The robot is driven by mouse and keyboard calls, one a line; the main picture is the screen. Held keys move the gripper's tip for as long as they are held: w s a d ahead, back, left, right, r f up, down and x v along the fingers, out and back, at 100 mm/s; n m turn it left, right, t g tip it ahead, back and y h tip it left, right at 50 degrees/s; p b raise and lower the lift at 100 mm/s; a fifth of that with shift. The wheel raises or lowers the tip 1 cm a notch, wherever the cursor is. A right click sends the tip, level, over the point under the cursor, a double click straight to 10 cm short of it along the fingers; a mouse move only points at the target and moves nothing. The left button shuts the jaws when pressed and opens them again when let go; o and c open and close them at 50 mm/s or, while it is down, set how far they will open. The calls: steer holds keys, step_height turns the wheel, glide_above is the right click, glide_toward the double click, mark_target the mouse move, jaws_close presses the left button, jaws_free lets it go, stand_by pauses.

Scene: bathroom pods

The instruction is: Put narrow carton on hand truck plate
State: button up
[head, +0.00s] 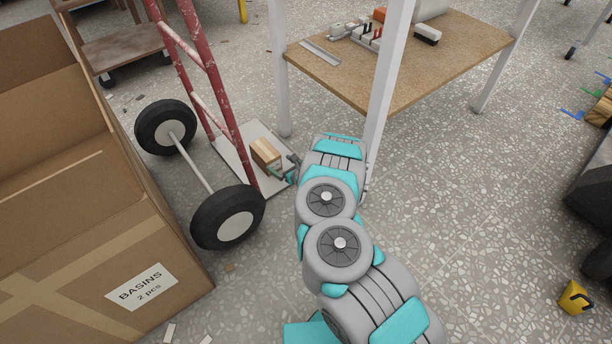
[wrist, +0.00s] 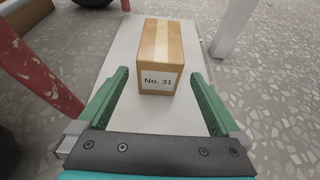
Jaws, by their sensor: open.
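The narrow carton (head: 265,156) is a small brown box with pale tape along its top. In the wrist view the carton (wrist: 159,58) stands upright on the pale hand truck plate (wrist: 120,58), with a "No. 31" label facing me. The hand truck plate (head: 240,146) lies at the foot of the red hand truck (head: 203,80). My gripper (wrist: 160,82) is open, its green fingers on either side of the carton's near end, with gaps visible on both sides. In the head view my gripper (head: 290,170) is partly hidden by my arm.
A large carton marked "BASINS" (head: 150,250) stands at left, near the hand truck's black wheels (head: 228,217). A workbench (head: 430,60) with white legs stands beyond my arm; one leg is close to the plate. Speckled floor at right is mostly clear, with a yellow object (head: 574,297).

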step_height(320, 180, up, 13)
steer(key=w+a+m+g+h, duration=0.1)
steer(key=a+m+g+h, duration=0.1)
steer(key=m, duration=0.8)
steer(key=s+d+r+m+g+h, duration=0.2)
steer(key=s+d+r+m+g, duration=0.1)
steer(key=s+r+m, duration=0.8)
steer(key=s+d+r+m+g+h, duration=0.1)
steer(key=s+d+r+m, duration=0.35)
steer(key=s, duration=0.35)
steer(key=s+d+r+m+g+h, duration=0.1)
steer(key=s+d+r+m+g, duration=0.15)
steer(key=s+d+r, duration=0.4)
steer(key=s+d+r+m+g+h, duration=0.1)
steer(key=s+r+m, duration=0.25)
steer(key=s, duration=0.55)
steer(key=s+d+r+m+g, duration=0.1)
steer(key=s+m, duration=0.4)
steer(key=s, duration=0.6)
steer(key=s+d+r+m+g, duration=0.2)
steer(key=s+d+m, duration=0.2)
steer(key=s, duration=0.7)
steer(key=shift+s+r+m+h, duration=0.15)
steer(key=shift+s+m+h, duration=0.2)
steer(key=shift+m, duration=0.8)
steer(key=shift+d+g, duration=0.1)
steer(key=shift+g, duration=0.15)
